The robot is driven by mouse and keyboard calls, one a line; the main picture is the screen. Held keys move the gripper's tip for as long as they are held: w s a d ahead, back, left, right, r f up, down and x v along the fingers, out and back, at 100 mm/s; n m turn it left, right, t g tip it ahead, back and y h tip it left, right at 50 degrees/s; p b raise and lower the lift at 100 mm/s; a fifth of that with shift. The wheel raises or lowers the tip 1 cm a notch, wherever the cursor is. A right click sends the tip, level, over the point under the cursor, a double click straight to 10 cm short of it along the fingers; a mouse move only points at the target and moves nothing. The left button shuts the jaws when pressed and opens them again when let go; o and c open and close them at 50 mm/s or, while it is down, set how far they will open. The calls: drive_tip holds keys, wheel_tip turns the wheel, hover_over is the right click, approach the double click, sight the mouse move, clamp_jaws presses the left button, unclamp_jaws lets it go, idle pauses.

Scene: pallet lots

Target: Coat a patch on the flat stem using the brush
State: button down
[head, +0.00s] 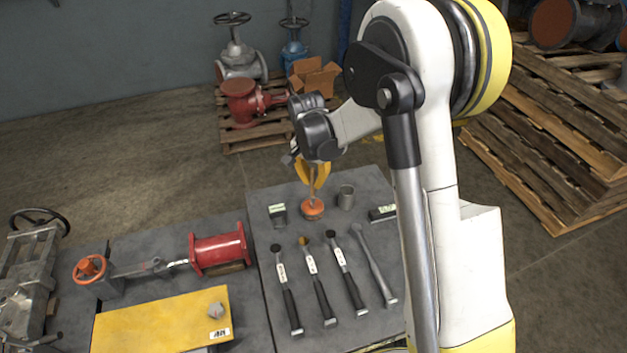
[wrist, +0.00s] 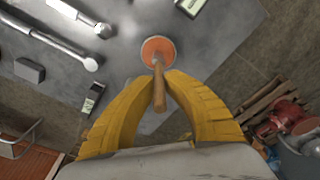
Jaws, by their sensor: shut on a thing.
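My gripper (head: 313,182) is above the far part of the grey table, its yellow fingers shut on the brush's wooden handle (head: 313,190). In the wrist view my gripper (wrist: 159,80) pinches the same handle (wrist: 160,97). The brush's lower end meets a round tin with an orange top (head: 313,208), also in the wrist view (wrist: 157,46); its bristles are hidden. A valve lies at left with an orange handwheel (head: 90,268), a grey stem (head: 145,269) and a red body (head: 219,249). I cannot tell which face of the stem is flat.
Several black-handled tools (head: 317,283) lie in front. A yellow plate (head: 162,322) lies near the valve. Pallets (head: 545,135) stand at right.

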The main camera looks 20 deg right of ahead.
idle(0.4)
drive_tip(key=shift+r+p, duration=2.35)
drive_tip(key=shift+r, duration=1.2)
drive_tip(key=s+n+y, duration=0.1)
drive_tip(key=s+n, duration=0.8)
drive_tip(key=s, duration=0.3)
drive_tip(key=shift+a+f, duration=0.2)
drive_tip(key=shift+f, duration=0.15)
